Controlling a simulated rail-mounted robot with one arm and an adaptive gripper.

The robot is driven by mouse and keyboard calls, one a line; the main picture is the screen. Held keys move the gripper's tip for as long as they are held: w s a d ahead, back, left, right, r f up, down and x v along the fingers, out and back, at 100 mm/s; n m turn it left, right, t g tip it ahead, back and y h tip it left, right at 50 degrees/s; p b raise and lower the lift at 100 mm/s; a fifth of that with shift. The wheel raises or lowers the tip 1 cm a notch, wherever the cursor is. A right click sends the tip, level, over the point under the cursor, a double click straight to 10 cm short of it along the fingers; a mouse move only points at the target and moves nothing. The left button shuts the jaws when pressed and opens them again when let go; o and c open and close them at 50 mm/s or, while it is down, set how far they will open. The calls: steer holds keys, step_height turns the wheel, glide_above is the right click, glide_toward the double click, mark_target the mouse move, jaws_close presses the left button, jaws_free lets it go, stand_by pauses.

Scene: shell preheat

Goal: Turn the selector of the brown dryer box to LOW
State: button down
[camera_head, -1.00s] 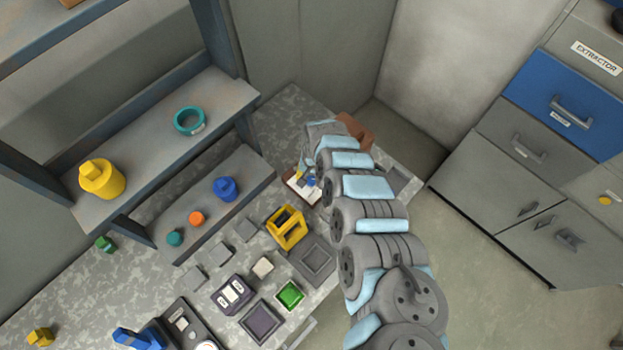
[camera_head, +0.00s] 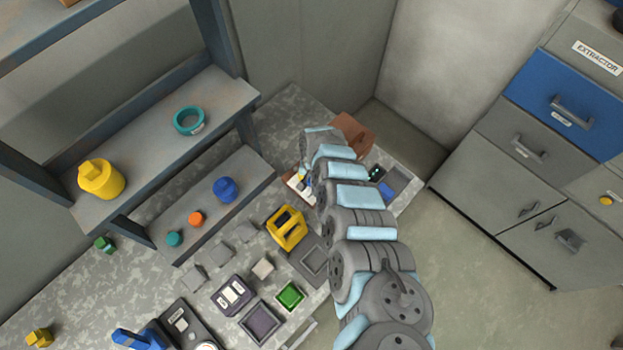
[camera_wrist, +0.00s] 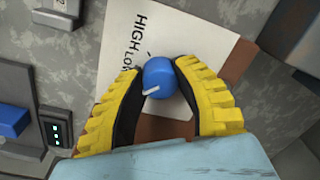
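The brown dryer box (camera_head: 353,132) stands at the back of the bench, partly hidden by my arm. In the wrist view its white panel (camera_wrist: 205,45) carries the words HIGH and LOW, with LOW partly covered. The blue selector knob (camera_wrist: 158,74) sits on this panel, with a white pointer mark toward the lower left of the picture. My gripper (camera_wrist: 156,72) has its yellow, dark-padded fingers on both sides of the knob, and they appear closed against it. In the head view my arm hides the fingertips and most of the panel.
A dark device with green lights (camera_wrist: 56,133) and a blue part is beside the box. A yellow frame (camera_head: 287,228), grey pads and a green tray (camera_head: 290,295) lie nearer on the bench. A shelf (camera_head: 205,205) with coloured pieces stands to the left.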

steer(key=shift+m+p, duration=1)
steer(key=shift+p, duration=0.15)
steer(key=shift+m+p, duration=0.45)
steer(key=shift+m, duration=0.65)
steer(key=shift+f+m+b, duration=0.25)
steer(key=shift+m+b, duration=1.15)
steer(key=shift+m, duration=0.3)
steer(key=shift+m+b, duration=0.3)
steer(key=shift+m, duration=0.1)
steer(key=shift+r+m+b, duration=0.15)
steer(key=shift+m+b, duration=0.15)
steer(key=c, duration=0.7)
jaws_free()
steer(key=shift+s, duration=0.1)
